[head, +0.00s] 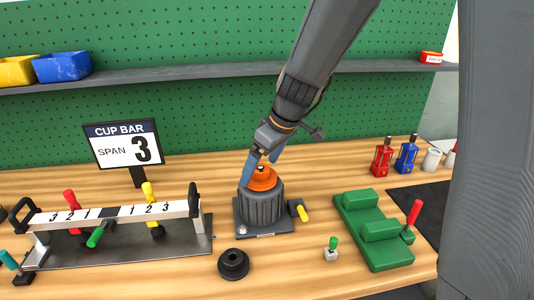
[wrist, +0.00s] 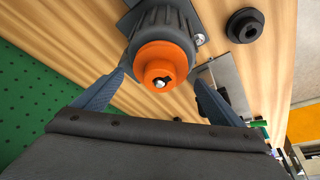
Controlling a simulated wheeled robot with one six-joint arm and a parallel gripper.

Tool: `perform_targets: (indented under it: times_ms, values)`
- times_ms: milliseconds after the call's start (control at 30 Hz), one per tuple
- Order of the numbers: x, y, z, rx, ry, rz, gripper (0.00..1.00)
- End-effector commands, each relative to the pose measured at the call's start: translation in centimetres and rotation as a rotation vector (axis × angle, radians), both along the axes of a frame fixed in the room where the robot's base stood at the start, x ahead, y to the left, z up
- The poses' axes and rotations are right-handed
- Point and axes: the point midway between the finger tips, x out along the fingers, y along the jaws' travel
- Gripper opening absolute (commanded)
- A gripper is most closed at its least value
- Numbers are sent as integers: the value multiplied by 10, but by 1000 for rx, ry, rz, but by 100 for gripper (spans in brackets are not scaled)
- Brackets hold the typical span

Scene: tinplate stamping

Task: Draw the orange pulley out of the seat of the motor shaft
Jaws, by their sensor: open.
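The orange pulley (head: 263,178) sits on top of the dark grey ribbed motor (head: 262,207), which stands on a grey base plate on the bench. In the wrist view the pulley (wrist: 160,66) faces me, with the bright shaft end in its keyed centre hole and the motor (wrist: 158,22) behind it. My gripper (head: 262,168) is over the motor from above. In the wrist view my gripper (wrist: 160,90) is open, with one blue finger on each side of the pulley. A gap shows between each finger and the pulley.
A black pulley-like ring (head: 233,264) lies in front of the motor. The cup bar fixture (head: 120,250) with coloured handles is at left, its sign (head: 123,147) behind. A green fixture (head: 372,230) is at right, and a small green-topped piece (head: 331,249) stands nearer.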

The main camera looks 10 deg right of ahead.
Motion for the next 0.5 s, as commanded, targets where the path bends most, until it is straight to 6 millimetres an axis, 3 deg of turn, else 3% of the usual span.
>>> perform_targets:
  times_ms: [200,500]
  values:
    - [4,3,-14,0,1,-2,91]
    - [5,3,-16,0,0,-4,91]
